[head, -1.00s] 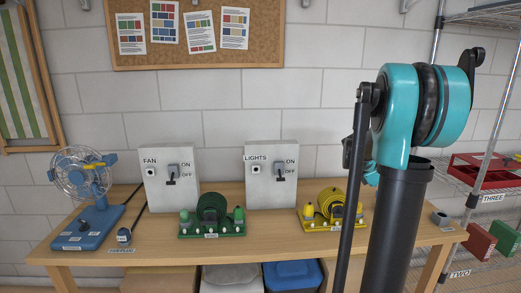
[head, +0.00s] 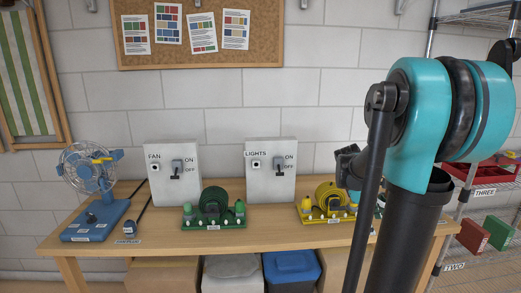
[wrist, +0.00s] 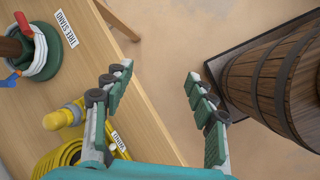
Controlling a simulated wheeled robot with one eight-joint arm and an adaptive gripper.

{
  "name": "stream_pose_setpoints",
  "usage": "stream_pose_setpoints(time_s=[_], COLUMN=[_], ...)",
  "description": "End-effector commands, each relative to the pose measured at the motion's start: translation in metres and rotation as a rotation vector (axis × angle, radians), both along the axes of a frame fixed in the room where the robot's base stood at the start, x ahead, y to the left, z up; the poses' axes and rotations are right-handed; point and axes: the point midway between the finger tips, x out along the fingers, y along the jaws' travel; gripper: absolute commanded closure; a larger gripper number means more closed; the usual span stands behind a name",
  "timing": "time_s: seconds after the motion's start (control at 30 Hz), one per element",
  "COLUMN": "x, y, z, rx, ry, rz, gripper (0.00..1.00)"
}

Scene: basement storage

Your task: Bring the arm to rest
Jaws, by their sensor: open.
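My gripper (wrist: 158,76) is open in the wrist view, its two teal and grey fingers spread with nothing between them. It is above the bench edge and the floor. My teal and black arm (head: 415,120) fills the right side of the head view and hides part of the bench's right end. In the head view I cannot clearly make out the gripper.
The wooden bench (head: 155,243) holds a blue fan (head: 92,215), a green reel (head: 213,210), a yellow reel (head: 325,205) and two switch boxes, FAN (head: 172,160) and LIGHTS (head: 271,170). The wrist view shows a wooden barrel (wrist: 275,90) at right and a tree stand (wrist: 45,52) at upper left.

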Motion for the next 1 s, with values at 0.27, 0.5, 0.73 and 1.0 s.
stream_pose_setpoints(time_s=[0.27, 0.5, 0.73, 1.0], x=[-0.049, -0.104, -0.124, -0.125], y=[0.085, 0.161, 0.187, 0.188], z=[-0.048, -0.092, -0.107, -0.107], rx=[0.185, 0.447, 0.559, 0.565], ry=[-0.319, -0.55, -0.609, -0.612], rz=[-0.265, -0.612, -0.768, -0.778], gripper=[0.43, 0.43, 0.43, 0.43])
